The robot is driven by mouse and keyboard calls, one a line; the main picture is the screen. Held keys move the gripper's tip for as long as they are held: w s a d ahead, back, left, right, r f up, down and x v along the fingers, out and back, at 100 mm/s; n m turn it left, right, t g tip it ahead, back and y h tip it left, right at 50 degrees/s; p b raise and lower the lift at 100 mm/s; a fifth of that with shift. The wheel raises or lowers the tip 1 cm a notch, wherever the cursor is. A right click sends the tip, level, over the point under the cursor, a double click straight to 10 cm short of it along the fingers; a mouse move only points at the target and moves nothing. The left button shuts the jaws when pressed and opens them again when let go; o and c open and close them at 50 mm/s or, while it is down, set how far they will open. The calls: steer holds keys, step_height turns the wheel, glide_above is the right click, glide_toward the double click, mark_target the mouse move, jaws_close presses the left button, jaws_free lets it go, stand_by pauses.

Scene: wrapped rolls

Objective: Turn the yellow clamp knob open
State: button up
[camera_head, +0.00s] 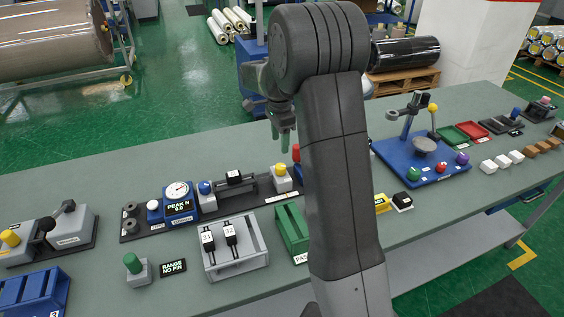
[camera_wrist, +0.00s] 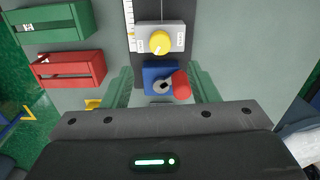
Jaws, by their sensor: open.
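The yellow clamp knob (camera_wrist: 160,42) sits on a grey block (camera_wrist: 178,30) near the top middle of the wrist view. A pale mark shows on its face. In the head view a yellow knob (camera_head: 281,169) stands at the right end of the dark rail. My gripper (camera_wrist: 162,90) is open, with its green fingers apart and nothing seen held. In the head view my gripper (camera_head: 285,142) is above the bench, fingers down, just above the knob. In the wrist view the knob lies ahead of the fingers, apart from them.
A blue block (camera_wrist: 150,74) with a red-handled lever (camera_wrist: 181,84) lies between my fingers in the wrist view. Green (camera_wrist: 50,20) and red (camera_wrist: 67,68) bins stand left. A gauge unit (camera_head: 178,198) sits along the rail. My arm hides part of the bench.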

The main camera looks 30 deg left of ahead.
mark_target(280, 166)
step_height(280, 166, down, 10)
steer(key=shift+f+p, duration=0.1)
steer(key=shift+p, duration=0.65)
steer(key=c, duration=1)
